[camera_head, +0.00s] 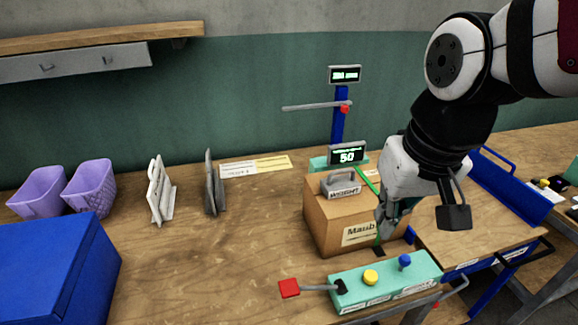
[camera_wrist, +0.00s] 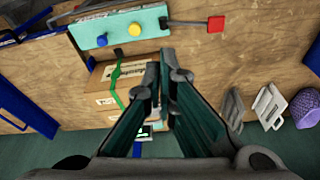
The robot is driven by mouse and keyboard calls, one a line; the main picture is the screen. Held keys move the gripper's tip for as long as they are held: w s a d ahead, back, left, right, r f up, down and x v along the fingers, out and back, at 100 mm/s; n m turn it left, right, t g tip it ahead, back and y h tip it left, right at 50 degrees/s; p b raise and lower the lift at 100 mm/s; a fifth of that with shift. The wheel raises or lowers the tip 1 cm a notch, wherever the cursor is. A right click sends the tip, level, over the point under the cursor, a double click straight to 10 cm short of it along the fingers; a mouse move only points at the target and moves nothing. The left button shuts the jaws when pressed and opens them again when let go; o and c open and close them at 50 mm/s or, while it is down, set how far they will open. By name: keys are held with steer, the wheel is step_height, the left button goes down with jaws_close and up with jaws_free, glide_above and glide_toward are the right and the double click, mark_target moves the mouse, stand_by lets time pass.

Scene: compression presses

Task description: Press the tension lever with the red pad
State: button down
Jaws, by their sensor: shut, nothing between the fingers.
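The tension lever (camera_head: 318,288) is a grey rod with a red square pad (camera_head: 289,288) at its left end. It comes out of the left end of a teal control box (camera_head: 385,285) at the table's front edge. In the wrist view the red pad (camera_wrist: 216,24) is at the top right of the teal box (camera_wrist: 122,27). My gripper (camera_head: 383,232) is shut and empty, pointing down in front of the cardboard box, behind and above the teal box. In the wrist view the gripper (camera_wrist: 165,65) fingertips are apart from the lever.
A cardboard box (camera_head: 318,218) with a green strap and a grey weight (camera_head: 341,185) on top stands behind the control box. The control box has a yellow knob (camera_head: 370,277) and a blue knob (camera_head: 404,261). A blue box (camera_head: 60,265) is at left; the table between is clear.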

steer(key=w+a+f+n+g+p, duration=0.15)
steer(key=w+a+p, duration=0.25)
steer(key=a, duration=0.4)
steer(key=g+p, duration=0.1)
steer(key=p, duration=0.2)
glide_above(286, 286)
step_height(286, 286, down, 6)
steer(key=f, duration=0.1)
steer(key=shift+r+n, duration=0.25)
step_height(286, 286, down, 14)
steer(key=shift+p, duration=0.65)
